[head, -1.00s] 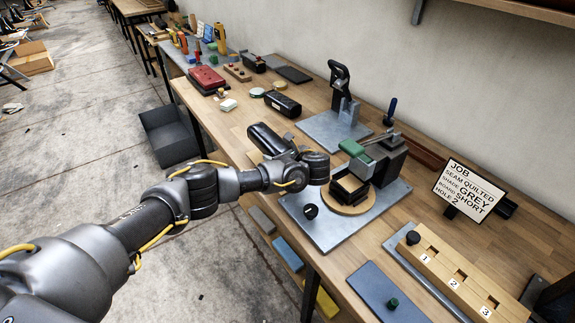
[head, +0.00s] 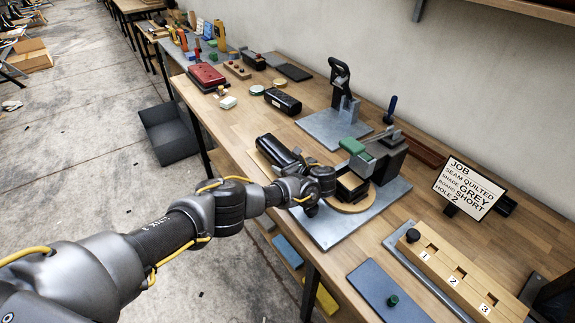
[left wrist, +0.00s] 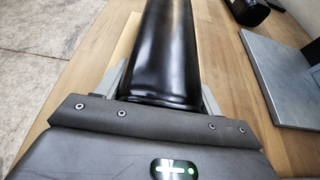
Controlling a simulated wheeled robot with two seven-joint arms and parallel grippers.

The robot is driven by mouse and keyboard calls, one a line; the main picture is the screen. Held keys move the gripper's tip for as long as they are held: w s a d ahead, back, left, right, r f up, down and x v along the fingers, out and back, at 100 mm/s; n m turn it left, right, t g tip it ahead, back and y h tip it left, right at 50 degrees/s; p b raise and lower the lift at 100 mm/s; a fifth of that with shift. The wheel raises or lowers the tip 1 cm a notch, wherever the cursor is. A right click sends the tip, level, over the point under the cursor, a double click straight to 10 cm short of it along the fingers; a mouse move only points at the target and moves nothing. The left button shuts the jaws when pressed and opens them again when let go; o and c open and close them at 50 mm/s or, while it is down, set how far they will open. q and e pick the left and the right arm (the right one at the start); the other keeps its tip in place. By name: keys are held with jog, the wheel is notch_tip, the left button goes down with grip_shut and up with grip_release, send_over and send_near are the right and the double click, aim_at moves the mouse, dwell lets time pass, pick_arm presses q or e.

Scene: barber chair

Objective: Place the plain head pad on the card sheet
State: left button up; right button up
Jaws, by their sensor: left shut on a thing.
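The plain head pad (head: 277,150), a smooth black bolster, is in my left gripper (head: 302,166). In the left wrist view the pad (left wrist: 168,50) runs away from me between the two grey fingers, which are shut on its near end. A pale tan sheet, which looks like the card sheet (head: 259,162), lies on the bench beside and partly beneath the pad. In the left wrist view a strip of the sheet (left wrist: 121,55) shows left of the pad. I cannot tell whether the pad touches it. My right gripper is out of view.
A metal plate (head: 325,229) carrying a clamp with a green block (head: 352,146) stands close right of my gripper. Another black pad (head: 282,101) lies farther back. A numbered wooden block (head: 455,272) and job sign (head: 469,188) are at right. The bench's front edge is near.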

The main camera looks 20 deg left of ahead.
pick_arm(q)
jog(key=shift+f, duration=0.1)
jog(key=o, duration=1.1)
jog(key=shift+o, duration=0.2)
jog(key=shift+s+d, duration=0.1)
jog(key=v, duration=1.2)
